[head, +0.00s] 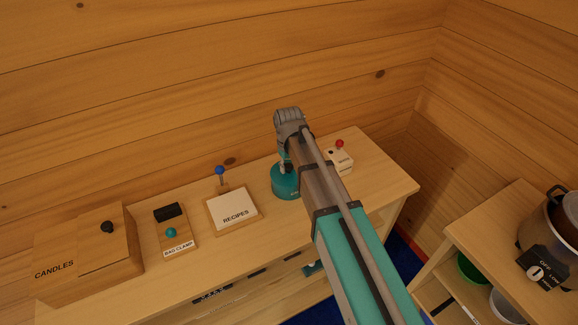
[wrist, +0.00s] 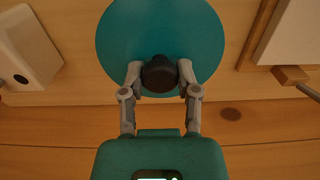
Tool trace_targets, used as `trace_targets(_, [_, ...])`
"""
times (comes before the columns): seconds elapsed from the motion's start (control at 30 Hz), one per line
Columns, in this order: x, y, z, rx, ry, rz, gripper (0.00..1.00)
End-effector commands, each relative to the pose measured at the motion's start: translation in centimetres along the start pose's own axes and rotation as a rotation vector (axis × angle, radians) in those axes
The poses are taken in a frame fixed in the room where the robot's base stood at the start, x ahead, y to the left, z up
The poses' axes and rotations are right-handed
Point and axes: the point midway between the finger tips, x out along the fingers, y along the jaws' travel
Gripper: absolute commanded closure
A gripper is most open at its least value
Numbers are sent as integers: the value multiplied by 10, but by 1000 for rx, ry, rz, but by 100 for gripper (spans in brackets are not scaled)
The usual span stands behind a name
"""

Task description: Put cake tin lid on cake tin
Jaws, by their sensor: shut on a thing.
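The cake tin lid (wrist: 160,30) is a teal disc with a dark round knob (wrist: 160,72) in the wrist view. My gripper (wrist: 160,78) is shut on the knob, one finger on each side. In the head view my gripper (head: 286,164) points down over the teal cake tin (head: 286,190), which stands on the wooden cabinet top near the wall. The lid lies at the tin's top there, partly hidden by my arm. I cannot tell whether it rests fully on the rim. In the wrist view the lid hides the tin.
Left of the tin stand a recipes box (head: 235,211), a bag clamp board (head: 176,241) and a candles box (head: 78,257). A white box with a red knob (head: 340,161) stands close on the right. A lower shelf unit (head: 490,225) at right holds a cooker (head: 547,255).

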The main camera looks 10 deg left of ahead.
Motion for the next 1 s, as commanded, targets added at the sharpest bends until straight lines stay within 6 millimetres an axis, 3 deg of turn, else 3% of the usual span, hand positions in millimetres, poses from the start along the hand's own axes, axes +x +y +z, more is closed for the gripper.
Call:
trace_targets(0.17, [0,0,0,0,0,0,100])
trace_targets(0.2, [0,0,0,0,0,0,51])
trace_targets(0.4, [0,0,0,0,0,0,18])
trace_targets(1.0, [-1,0,0,0,0,0,18])
